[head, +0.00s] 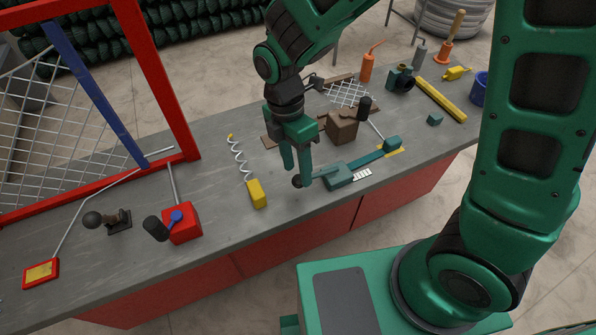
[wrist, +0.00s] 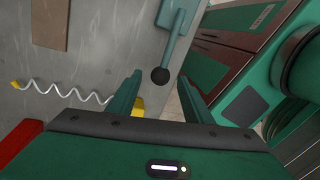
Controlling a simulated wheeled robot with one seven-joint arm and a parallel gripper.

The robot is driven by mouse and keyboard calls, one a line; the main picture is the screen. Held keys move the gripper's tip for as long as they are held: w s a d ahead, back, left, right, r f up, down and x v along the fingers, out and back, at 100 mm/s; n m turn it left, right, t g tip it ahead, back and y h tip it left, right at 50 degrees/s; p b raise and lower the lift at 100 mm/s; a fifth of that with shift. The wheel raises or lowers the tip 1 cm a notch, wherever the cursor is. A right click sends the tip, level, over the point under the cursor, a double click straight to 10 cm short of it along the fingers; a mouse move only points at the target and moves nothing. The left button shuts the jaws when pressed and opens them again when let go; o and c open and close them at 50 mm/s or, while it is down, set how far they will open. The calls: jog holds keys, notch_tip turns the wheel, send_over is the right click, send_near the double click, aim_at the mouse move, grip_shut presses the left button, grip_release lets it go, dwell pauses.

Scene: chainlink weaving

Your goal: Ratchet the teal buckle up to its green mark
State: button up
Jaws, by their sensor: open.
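The teal buckle (head: 340,175) lies on the grey bench near its front edge, with a teal strap (head: 366,159) running right to a teal block (head: 393,144). Its lever ends in a black ball knob (head: 297,182); in the wrist view, the knob (wrist: 160,76) and teal lever (wrist: 177,42) show clearly. My gripper (head: 297,175) points down at the knob end. Its fingers (wrist: 159,82) are open, with the knob appearing between the tips; I cannot tell whether they touch it. A pale ladder-like scale (head: 362,174) sits beside the buckle; I cannot make out a green mark.
A yellow block with a white spring (head: 257,193) lies left of my gripper. A brown block (head: 341,127) and a black-handled lever (head: 364,106) stand behind the buckle. A red box (head: 182,222) and red frame are farther left. Bare bench (head: 225,215) lies between.

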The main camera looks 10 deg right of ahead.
jog(key=shift+s+d+f, duration=0.1)
jog(key=shift+s+f, duration=0.1)
jog(key=shift+f, duration=1.15)
grip_shut()
jog(key=shift+r, duration=0.1)
